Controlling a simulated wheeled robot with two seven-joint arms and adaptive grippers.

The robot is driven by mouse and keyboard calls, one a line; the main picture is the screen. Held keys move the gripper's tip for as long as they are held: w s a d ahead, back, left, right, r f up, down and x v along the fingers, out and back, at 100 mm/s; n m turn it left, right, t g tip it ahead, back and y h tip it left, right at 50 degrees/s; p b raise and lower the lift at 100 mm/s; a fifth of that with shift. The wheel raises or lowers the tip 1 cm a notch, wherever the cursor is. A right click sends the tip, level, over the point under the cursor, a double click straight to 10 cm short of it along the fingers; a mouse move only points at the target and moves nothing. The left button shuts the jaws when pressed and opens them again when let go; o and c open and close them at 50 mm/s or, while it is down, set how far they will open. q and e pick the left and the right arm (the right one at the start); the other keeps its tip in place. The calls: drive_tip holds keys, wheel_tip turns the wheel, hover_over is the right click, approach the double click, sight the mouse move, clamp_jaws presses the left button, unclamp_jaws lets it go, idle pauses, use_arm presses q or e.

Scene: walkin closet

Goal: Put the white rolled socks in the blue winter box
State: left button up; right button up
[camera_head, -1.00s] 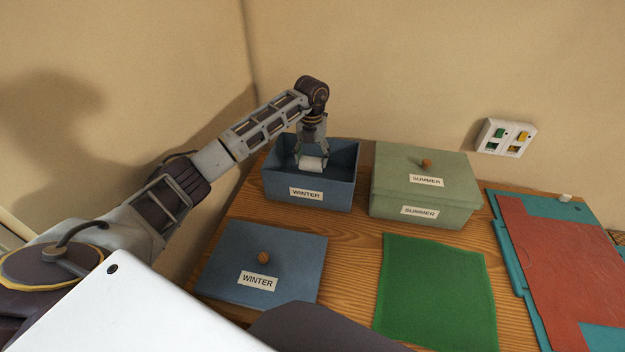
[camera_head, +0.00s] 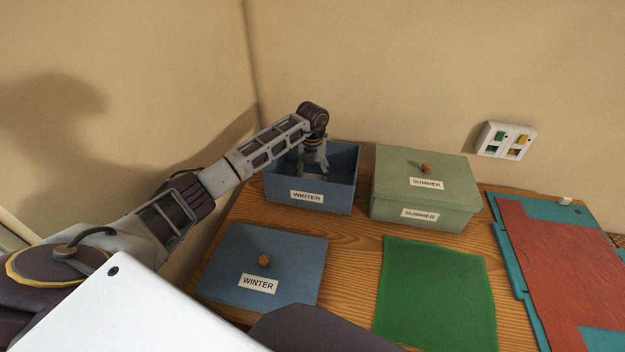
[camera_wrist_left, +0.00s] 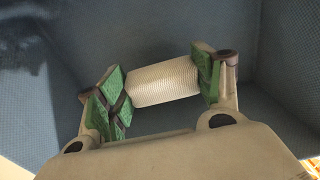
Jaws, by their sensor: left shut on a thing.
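The blue winter box (camera_head: 324,196) stands open on the wooden table near the wall, with a WINTER label on its front. My left gripper (camera_head: 312,168) reaches down into it from above. In the left wrist view, the white rolled socks (camera_wrist_left: 165,83) sit between the green finger pads of my left gripper (camera_wrist_left: 163,88), which is shut on them. Blue box walls and floor surround them there. In the head view the socks are hidden behind the box's front wall. My right gripper is not in view.
The blue winter lid (camera_head: 290,254) lies in front of the box. A closed green summer box (camera_head: 450,206) stands close on its right. A green cloth (camera_head: 435,290) and a red and teal flat item (camera_head: 560,260) lie farther right. A switch plate (camera_head: 506,141) is on the wall.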

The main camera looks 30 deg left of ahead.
use_arm(q)
drive_tip(key=shift+f, duration=1.3)
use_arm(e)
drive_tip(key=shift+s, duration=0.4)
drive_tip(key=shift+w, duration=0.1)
